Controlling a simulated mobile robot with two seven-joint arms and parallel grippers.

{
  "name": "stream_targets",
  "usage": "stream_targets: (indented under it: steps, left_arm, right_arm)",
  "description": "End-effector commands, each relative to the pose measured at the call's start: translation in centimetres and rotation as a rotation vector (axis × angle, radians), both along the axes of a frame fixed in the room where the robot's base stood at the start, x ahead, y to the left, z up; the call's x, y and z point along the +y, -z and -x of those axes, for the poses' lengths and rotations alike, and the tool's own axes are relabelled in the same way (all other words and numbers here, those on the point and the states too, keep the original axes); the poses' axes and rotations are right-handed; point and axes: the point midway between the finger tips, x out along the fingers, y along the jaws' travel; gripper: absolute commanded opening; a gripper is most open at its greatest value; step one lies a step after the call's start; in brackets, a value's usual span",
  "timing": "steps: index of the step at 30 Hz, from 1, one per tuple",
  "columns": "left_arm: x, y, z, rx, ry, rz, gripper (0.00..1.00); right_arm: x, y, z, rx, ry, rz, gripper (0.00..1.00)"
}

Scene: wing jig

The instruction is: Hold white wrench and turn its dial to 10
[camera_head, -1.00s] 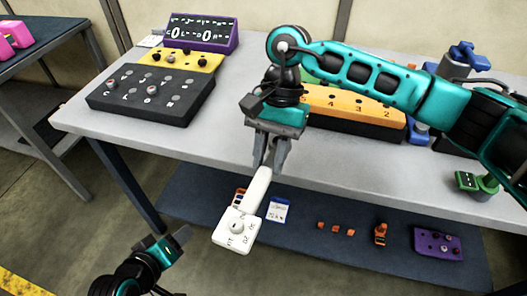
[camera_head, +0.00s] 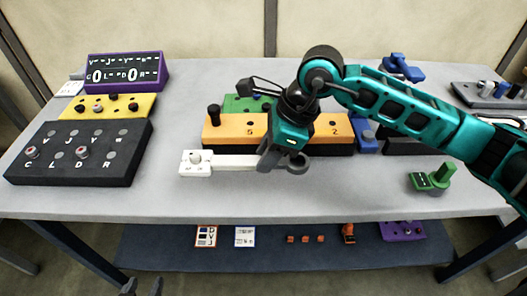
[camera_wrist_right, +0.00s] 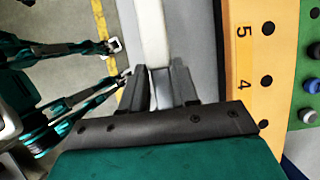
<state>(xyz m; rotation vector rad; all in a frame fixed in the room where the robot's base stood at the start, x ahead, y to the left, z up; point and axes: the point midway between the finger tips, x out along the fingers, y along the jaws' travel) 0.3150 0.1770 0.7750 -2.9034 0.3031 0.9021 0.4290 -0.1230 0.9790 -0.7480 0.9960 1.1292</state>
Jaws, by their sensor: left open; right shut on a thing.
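The white wrench (camera_head: 232,163) lies level in the head view, its square head with a round dial (camera_head: 195,158) at the left and its handle running right. My right gripper (camera_head: 268,163) is shut on the handle's right end. The wrist view shows the white handle (camera_wrist_right: 152,35) between the right gripper's fingers (camera_wrist_right: 160,80). The wrench is in front of the orange block; whether it touches the table cannot be told. The dial's setting is too small to read. My left gripper (camera_head: 142,287) is open and empty at the bottom edge, below the table front, mostly cut off.
The orange block (camera_head: 225,130) stands just behind the wrench. A dark panel with knobs (camera_head: 75,155), a yellow panel (camera_head: 140,104) and a purple display (camera_head: 127,70) stand at the left. A green piece (camera_head: 432,180) is at the right. The front table strip (camera_head: 250,200) is clear.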

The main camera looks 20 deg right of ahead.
Motion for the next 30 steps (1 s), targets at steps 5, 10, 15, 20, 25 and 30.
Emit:
stream_targets:
  steps: [5, 10, 15, 20, 25, 30]
  left_arm:
    - [0.0, 0.0, 0.0, 0.001, -0.001, 0.001, 0.48]
    - [0.0, 0.9, 0.0, 0.001, -0.001, 0.001, 0.48]
    - [0.0, 1.9, 0.0, 0.001, -0.002, 0.002, 0.48]
    - [0.0, 2.3, 0.0, 0.0, -0.002, 0.002, 0.48]
    - [0.0, 2.3, 0.0, 0.0, -0.002, 0.002, 0.48]
    - [0.0, 2.3, 0.0, 0.001, -0.002, 0.003, 0.48]
  right_arm:
    - [0.1, 2.0, 0.1, 0.001, -0.003, -0.002, 0.0]
    - [0.1, 4.4, 0.0, 0.0, -0.004, -0.003, 0.0]
    - [0.1, 6.2, 0.0, -0.002, -0.005, -0.002, 0.0]
    - [0.1, 7.0, 0.0, -0.001, -0.004, -0.003, 0.0]
    - [0.1, 7.1, 0.0, -0.002, -0.005, -0.003, 0.0]
    - [0.1, 7.1, 0.0, -0.002, -0.005, -0.003, 0.0]
